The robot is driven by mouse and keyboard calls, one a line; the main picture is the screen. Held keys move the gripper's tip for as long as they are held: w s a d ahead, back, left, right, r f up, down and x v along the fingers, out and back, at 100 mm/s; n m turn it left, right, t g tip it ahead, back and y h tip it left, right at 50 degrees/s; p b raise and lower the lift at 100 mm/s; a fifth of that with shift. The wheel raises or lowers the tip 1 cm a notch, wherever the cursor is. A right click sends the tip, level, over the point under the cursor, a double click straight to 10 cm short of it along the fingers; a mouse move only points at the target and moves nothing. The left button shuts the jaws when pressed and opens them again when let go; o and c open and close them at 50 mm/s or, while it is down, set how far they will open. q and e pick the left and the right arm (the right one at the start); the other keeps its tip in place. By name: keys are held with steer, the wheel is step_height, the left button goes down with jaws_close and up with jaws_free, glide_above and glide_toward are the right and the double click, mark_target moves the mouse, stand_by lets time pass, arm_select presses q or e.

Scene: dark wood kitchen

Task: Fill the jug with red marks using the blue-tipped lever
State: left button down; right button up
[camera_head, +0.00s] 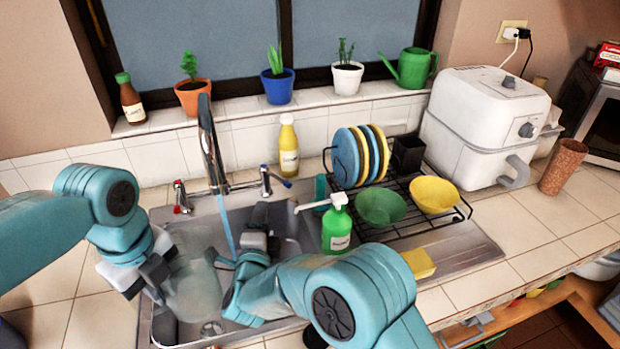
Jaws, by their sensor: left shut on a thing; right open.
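A translucent jug (196,284) is in the left part of the sink, at my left gripper (155,280), which is shut on it. I cannot make out red marks on it. The blue-tipped lever (268,180) is right of the tap (207,140), its blue end pointing right. A stream of water (224,225) runs from the spout beside the jug's upper right; my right arm hides where it lands. My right gripper (264,222) is open over the sink, below and apart from the blue-tipped lever.
A red-tipped lever (181,197) is left of the tap. A green soap bottle (337,228) stands right of my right gripper. Behind it are a yellow bottle (288,150) and a dish rack (440,222) with plates and bowls. A yellow sponge (418,263) lies at the right.

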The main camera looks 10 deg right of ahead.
steer(key=d+r+n+t+y, duration=0.2)
steer(key=d+r+n, duration=0.5)
steer(key=d+r, duration=0.5)
steer(key=s+d+m+h, duration=0.2)
steer(key=s+d, duration=0.2)
steer(key=d, duration=1)
steer(key=shift+s+d+f+m, duration=0.2)
steer(key=shift+d+f+m, duration=0.1)
steer(key=shift+f+m, duration=0.1)
